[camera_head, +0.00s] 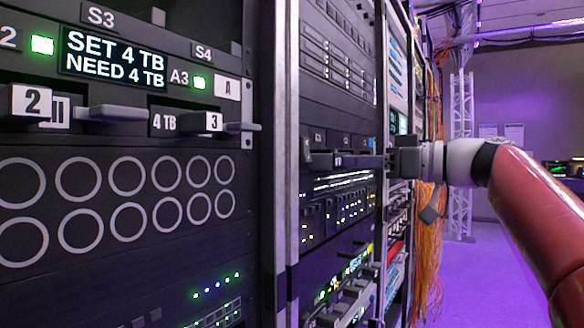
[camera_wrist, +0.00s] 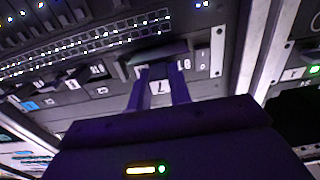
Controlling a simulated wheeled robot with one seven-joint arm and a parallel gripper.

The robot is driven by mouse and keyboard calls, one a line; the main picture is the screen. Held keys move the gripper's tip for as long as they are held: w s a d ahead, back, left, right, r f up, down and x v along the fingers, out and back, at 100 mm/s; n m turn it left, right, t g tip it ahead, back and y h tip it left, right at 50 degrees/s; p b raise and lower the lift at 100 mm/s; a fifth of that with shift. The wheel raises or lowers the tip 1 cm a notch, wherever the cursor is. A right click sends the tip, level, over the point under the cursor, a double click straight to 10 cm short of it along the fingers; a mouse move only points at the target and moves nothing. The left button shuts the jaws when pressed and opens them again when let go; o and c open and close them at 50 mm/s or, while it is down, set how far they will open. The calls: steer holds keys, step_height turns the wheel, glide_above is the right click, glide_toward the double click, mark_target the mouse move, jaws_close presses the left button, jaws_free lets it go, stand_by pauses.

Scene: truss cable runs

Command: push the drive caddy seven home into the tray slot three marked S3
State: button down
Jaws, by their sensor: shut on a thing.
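My gripper (camera_head: 390,161) is at the face of the second rack, at a row of caddies, with the arm coming in from the right. In the wrist view its two fingers (camera_wrist: 159,78) are closed about a caddy front with a white label marked 7 (camera_wrist: 159,87), drive caddy seven. That caddy's dark handle bar shows beyond the fingertips. The S3 label (camera_head: 101,17) is on the near-left rack, above a display reading SET 4 TB, NEED 4 TB. Below it are front labels 2 (camera_head: 32,101) and 3 (camera_head: 213,122). I cannot tell whether slot S3 is empty.
Grey handles (camera_head: 112,113) stick out from the near-left rack. A metal upright (camera_head: 291,120) stands between the two racks. Orange cables (camera_head: 433,130) hang behind my gripper. The purple-lit floor (camera_head: 485,275) to the right is open.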

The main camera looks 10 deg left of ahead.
steer(key=b+v, duration=0.1)
steer(key=v, duration=0.6)
steer(key=shift+d, duration=0.15)
steer(key=shift+s+d+r, duration=0.1)
steer(key=shift+r, duration=0.05)
steer(key=b+v, duration=0.1)
steer(key=v, duration=0.2)
steer(key=shift+s+d, duration=0.15)
steer(key=shift+d, duration=0.2)
steer(key=shift+r, duration=0.1)
stand_by(0.3)
